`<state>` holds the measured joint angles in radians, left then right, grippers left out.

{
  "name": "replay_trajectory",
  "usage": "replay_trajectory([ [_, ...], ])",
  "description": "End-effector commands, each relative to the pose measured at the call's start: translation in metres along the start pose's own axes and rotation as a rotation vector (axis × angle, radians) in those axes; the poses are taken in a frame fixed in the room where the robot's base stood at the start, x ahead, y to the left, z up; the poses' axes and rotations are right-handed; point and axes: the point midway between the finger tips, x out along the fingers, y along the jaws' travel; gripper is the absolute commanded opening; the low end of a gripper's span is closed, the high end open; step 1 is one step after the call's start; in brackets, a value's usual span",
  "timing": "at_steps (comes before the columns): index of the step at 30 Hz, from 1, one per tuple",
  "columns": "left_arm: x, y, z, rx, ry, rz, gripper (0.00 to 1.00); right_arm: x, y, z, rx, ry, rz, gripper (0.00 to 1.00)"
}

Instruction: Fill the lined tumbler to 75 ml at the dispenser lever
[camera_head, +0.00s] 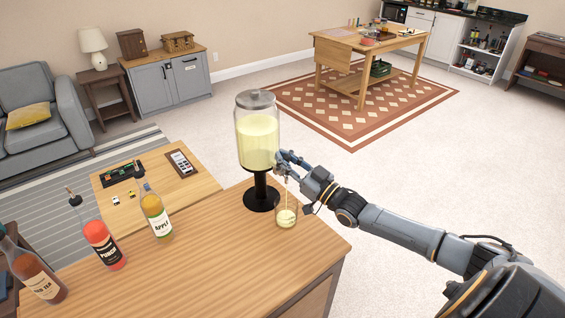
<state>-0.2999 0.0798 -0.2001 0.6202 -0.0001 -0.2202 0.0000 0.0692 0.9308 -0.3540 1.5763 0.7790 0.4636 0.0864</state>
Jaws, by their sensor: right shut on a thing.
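The dispenser (257,140) is a clear jar of pale yellow liquid with a grey lid on a black stand. It stands upright near the wooden counter's far right edge. The tumbler (286,217) stands on the counter under the spout, with pale yellow liquid in it. A thin yellow stream falls into it from above. Its lines and exact level are too small to read. My right gripper (284,164) is shut at the lever, on the right side of the jar. The gripper hides the lever. My left gripper is not in view.
The wooden counter (215,262) has clear room at its front middle. An apple bottle (157,214), a red punch bottle (103,244) and a tea bottle (38,278) stand on its left. A low table (205,185) lies behind.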

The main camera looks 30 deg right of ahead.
Motion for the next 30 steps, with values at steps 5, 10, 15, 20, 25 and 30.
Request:
replay_trajectory([
  [5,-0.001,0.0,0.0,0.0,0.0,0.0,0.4,-0.003,-0.001,0.006,0.002,-0.015,-0.001,0.0],
  [10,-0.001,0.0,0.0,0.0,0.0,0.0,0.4,-0.003,-0.001,0.005,0.002,-0.014,-0.001,0.42],
  [15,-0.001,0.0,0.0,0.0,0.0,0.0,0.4,-0.002,-0.001,0.004,0.002,-0.011,-0.001,0.42],
  [20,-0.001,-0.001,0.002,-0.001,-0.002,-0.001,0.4,-0.004,-0.001,0.004,0.002,-0.011,-0.001,0.42],
  [25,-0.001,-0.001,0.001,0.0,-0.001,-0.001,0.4,-0.022,-0.001,0.004,0.002,-0.013,-0.001,0.42],
  [30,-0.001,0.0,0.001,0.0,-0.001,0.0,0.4,-0.053,-0.001,0.005,0.002,-0.017,-0.001,0.42],
])
